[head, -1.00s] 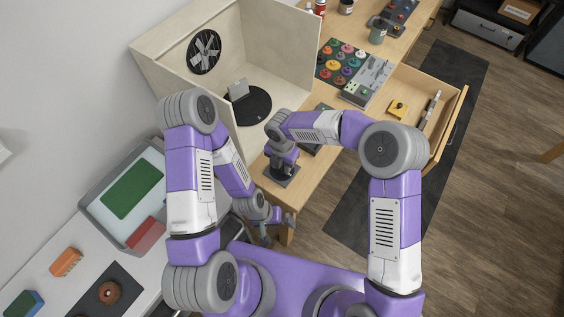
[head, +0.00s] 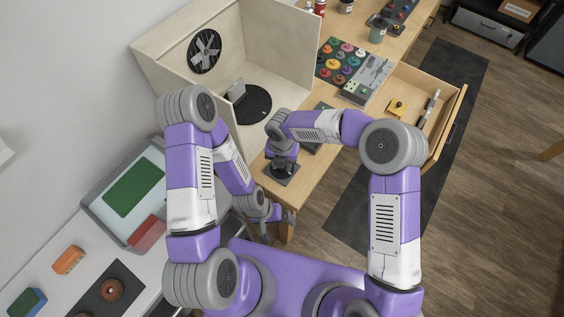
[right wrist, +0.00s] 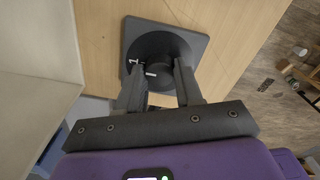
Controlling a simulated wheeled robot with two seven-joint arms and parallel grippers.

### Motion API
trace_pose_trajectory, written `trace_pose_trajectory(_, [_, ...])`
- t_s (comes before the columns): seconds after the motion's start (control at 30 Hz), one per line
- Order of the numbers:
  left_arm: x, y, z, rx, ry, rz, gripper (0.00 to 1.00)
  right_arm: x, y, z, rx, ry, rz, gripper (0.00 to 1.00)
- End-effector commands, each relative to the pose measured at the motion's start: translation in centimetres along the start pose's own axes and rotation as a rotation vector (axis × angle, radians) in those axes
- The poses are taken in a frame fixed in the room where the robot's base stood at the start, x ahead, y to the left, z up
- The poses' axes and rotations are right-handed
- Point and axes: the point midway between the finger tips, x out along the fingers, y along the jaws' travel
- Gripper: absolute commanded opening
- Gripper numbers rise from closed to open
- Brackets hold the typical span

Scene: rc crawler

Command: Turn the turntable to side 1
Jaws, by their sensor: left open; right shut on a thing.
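The turntable (head: 258,106) is a black disc on the floor of the pale open-fronted booth, with a small grey upright piece (head: 236,91) on it. A black square dial base (head: 279,179) sits on the wooden desk in front of the booth; it also shows in the right wrist view (right wrist: 197,42). My right gripper (head: 286,167) is shut on the dial's dark round knob (right wrist: 157,66), a finger on each side. White marks, one like a 1, show beside the left finger. My left gripper (head: 274,220) is open and empty, low by the desk's near corner.
The booth (head: 287,45) has a wall fan (head: 205,51) at its back. Right of it are a board of coloured knobs (head: 342,62) and an open drawer (head: 432,115). A grey tray (head: 98,212) stands at left on a white table.

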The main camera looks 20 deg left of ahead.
Motion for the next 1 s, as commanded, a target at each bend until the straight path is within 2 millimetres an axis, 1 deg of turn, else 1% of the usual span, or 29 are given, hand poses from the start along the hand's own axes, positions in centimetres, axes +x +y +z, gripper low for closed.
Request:
trace_pose_trajectory(0.07, [0.0, 0.0, 0.0, 0.000, 0.000, 0.000, 1.00, 0.0, 0.0, 0.0, -0.002, -0.001, 0.000, 0.05])
trace_pose_trajectory(0.1, [0.0, 0.0, 0.0, 0.000, 0.000, 0.000, 1.00, 0.0, 0.0, 0.0, -0.002, -0.001, 0.000, 0.38])
trace_pose_trajectory(0.23, [0.0, 0.0, 0.0, 0.000, 0.000, 0.000, 1.00, 0.0, 0.0, 0.0, -0.001, -0.001, 0.000, 0.58])
trace_pose_trajectory(0.27, [0.0, 0.0, 0.0, 0.000, 0.000, 0.000, 1.00, 0.0, 0.0, 0.0, -0.001, -0.001, 0.000, 0.61])
trace_pose_trajectory(0.57, [0.0, 0.0, 0.0, 0.000, 0.000, 0.000, 1.00, -0.2, 0.0, 0.0, 0.001, -0.001, 0.001, 0.61])
trace_pose_trajectory(0.67, [0.0, 0.0, 0.0, 0.000, 0.000, 0.000, 1.00, -1.3, 0.0, 0.1, 0.002, -0.004, 0.002, 0.61])
trace_pose_trajectory(0.9, [-0.2, 0.1, 0.0, 0.000, 0.000, 0.000, 1.00, -5.4, 0.0, 0.1, 0.001, -0.004, 0.002, 0.61])
trace_pose_trajectory(1.0, [-0.2, 0.1, 0.0, 0.000, 0.000, 0.000, 1.00, -6.7, 0.0, 0.1, 0.001, -0.003, 0.002, 0.61])
